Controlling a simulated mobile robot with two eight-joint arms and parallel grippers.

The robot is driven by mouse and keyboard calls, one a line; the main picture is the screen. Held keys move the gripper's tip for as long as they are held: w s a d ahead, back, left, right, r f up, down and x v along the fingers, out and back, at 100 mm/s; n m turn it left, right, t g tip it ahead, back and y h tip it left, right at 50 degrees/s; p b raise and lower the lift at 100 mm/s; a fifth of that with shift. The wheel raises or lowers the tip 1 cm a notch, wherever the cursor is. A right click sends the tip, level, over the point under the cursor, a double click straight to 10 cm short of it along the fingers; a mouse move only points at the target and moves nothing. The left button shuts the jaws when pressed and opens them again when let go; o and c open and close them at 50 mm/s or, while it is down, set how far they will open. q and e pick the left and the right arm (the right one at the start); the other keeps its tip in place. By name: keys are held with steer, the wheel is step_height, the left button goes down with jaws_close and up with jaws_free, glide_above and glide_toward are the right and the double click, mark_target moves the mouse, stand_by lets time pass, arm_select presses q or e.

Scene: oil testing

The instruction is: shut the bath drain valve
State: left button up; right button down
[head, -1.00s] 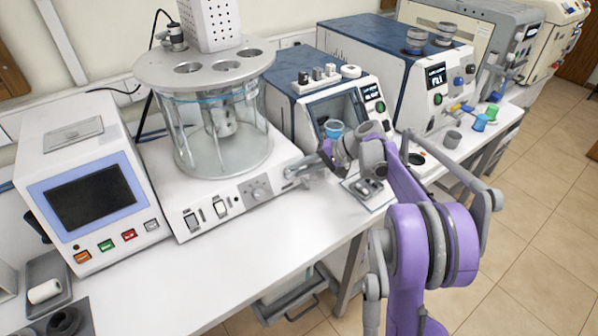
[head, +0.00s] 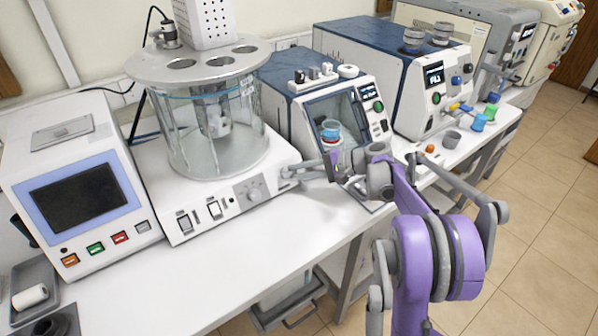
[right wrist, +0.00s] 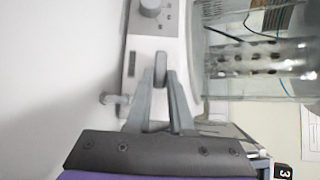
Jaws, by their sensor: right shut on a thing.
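The bath is a clear glass cylinder (head: 213,125) under a round grey lid with holes. It stands on a white base (head: 225,195) with switches and a knob. The drain valve is at the right end of this base, mostly hidden by my gripper in the head view. In the right wrist view its grey handle (right wrist: 160,68) sits between my fingertips, and a short grey outlet (right wrist: 115,98) sticks out beside it. My right gripper (head: 296,174) reaches in from the right and is shut on the handle; it also shows in the right wrist view (right wrist: 161,75). My left gripper is not in view.
A white unit with a dark screen (head: 75,197) stands left of the bath. A blue-topped instrument (head: 352,105) stands close behind my right wrist, with a blue cup (head: 331,126) at its front. The bench front (head: 265,250) is clear.

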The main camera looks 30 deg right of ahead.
steer(key=c, duration=0.8)
jaws_free()
steer(key=v, duration=1)
steer(key=shift+s+d+r, duration=0.2)
steer(key=shift+s+d, duration=0.05)
steer(key=shift+d, duration=0.05)
